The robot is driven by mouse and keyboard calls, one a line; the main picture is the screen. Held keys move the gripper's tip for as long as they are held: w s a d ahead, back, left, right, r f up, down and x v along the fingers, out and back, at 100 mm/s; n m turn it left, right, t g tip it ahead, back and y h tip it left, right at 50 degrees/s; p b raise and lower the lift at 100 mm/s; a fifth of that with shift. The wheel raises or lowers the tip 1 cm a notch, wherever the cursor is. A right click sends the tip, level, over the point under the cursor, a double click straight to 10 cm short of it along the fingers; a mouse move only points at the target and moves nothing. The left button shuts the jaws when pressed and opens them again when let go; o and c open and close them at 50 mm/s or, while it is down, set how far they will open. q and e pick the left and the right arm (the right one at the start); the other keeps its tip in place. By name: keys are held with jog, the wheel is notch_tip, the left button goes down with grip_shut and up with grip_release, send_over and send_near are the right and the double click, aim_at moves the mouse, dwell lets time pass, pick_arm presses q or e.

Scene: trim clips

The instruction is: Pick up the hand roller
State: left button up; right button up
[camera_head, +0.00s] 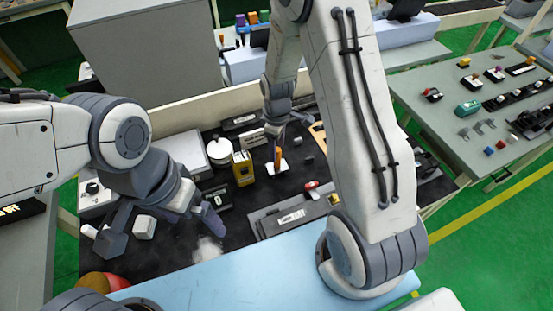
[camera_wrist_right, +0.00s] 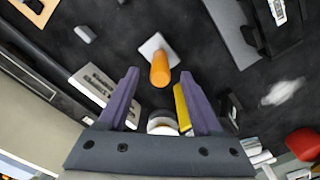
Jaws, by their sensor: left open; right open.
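An orange handle on a white square plate, which looks like the hand roller (camera_head: 278,158), stands on the black mat near the middle. In the right wrist view the hand roller (camera_wrist_right: 160,70) shows its orange end towards the camera, with the white plate beyond. My right gripper (camera_wrist_right: 158,80) is open, its purple fingers on either side of the orange end in the picture. It holds nothing. In the head view my right gripper (camera_head: 276,136) is just behind and above the handle, partly hidden. My left gripper (camera_head: 160,228) is open and empty over the mat's left part.
A yellow box (camera_head: 243,168) and a white round container (camera_head: 220,151) stand left of the hand roller. A grey tray (camera_head: 290,216) lies in front. A white block (camera_head: 144,227) is near my left gripper. A light blue surface (camera_head: 235,275) borders the mat.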

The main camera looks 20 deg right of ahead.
notch_tip(320, 180, down, 4)
jog(key=shift+s+r+p, duration=0.1)
jog(key=shift+p, duration=0.9)
jog(key=shift+f, duration=0.4)
grip_shut()
